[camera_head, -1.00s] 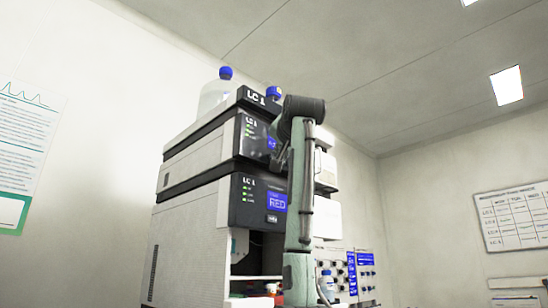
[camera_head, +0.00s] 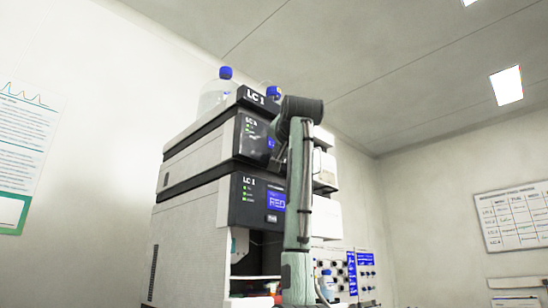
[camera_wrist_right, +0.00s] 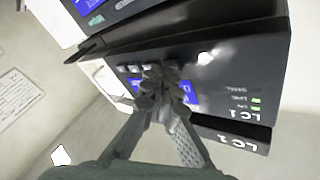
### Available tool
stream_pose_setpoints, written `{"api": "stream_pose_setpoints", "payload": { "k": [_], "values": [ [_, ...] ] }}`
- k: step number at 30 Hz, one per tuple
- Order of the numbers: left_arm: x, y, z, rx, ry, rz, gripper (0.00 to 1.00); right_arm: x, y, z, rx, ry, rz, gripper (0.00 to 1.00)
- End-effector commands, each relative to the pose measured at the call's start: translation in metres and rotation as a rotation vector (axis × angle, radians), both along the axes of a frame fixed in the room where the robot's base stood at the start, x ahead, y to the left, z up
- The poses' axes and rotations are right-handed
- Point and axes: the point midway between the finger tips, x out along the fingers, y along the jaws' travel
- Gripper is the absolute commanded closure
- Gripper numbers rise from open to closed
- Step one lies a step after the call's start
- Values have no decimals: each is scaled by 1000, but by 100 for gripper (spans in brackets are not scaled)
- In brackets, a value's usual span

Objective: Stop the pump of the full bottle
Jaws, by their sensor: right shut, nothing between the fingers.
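Two dark-fronted LC 1 pump modules are stacked in the head view: an upper one (camera_head: 251,133) and a lower one (camera_head: 246,206). Each has a blue screen and green lights. A clear bottle with a blue cap (camera_head: 225,73) stands on top, and a second blue-capped bottle (camera_head: 273,92) is partly hidden; I cannot tell how full either is. My right gripper (camera_wrist_right: 158,75) is shut and empty at the upper module's front. Its fingers partly cover the blue screen (camera_wrist_right: 188,93), close to small grey keys (camera_wrist_right: 112,68). I cannot tell whether it touches. My left gripper is not in view.
My right arm hides the stack's right side. The lower module's screen (camera_head: 278,200) stays visible beside the arm. The top tray's LC 1 edge (camera_head: 262,98) overhangs the upper module. A wall panel with fittings (camera_head: 345,270) is at right, and a whiteboard (camera_head: 512,216) hangs beyond.

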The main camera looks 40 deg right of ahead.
Motion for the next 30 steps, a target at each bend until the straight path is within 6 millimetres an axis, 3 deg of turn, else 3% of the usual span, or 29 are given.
{"api": "stream_pose_setpoints", "payload": {
  "k": [7, 20, 30],
  "values": [
    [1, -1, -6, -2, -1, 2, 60, -13, -1, -1, -1, -1, 0, 100],
    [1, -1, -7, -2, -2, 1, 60, -17, -1, -1, 0, -2, 0, 100],
    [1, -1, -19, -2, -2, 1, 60, -48, -4, -1, 1, -4, -1, 100]
  ]
}}
